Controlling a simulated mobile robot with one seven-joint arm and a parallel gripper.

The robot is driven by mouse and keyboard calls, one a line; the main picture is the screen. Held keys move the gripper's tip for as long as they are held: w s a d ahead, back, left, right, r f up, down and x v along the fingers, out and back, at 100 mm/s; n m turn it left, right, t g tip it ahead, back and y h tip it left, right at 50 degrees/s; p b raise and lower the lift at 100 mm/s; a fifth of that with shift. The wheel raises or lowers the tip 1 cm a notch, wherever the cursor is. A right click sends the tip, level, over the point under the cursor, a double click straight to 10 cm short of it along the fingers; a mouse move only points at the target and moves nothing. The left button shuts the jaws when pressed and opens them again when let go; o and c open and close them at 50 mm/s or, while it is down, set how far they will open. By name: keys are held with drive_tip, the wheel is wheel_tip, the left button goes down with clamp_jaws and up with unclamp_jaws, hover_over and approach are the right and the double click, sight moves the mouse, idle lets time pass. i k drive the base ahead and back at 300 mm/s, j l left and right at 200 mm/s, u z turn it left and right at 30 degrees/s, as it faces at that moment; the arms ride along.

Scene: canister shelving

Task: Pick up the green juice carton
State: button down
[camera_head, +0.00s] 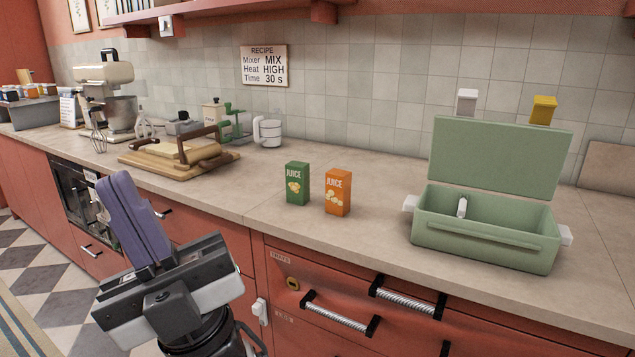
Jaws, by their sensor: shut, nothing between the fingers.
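The green juice carton (297,184) stands upright on the countertop near the middle of the view. An orange juice carton (338,192) stands upright just to its right, with a small gap between them. My gripper (113,190) is at the lower left, in front of the counter, well to the left of the green carton and apart from it. Its purple fingers are shut together with nothing between them.
A green open-lidded box (485,249) stands on the right of the counter (260,207). A wooden board (160,164) with a rolling pin lies to the left. A white mug (270,133) stands behind. The counter around the cartons is clear. Drawer handles (340,315) stick out below.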

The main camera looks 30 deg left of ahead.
sight(296, 173)
drive_tip(key=j+z, duration=0.35)
drive_tip(key=j, duration=2.25)
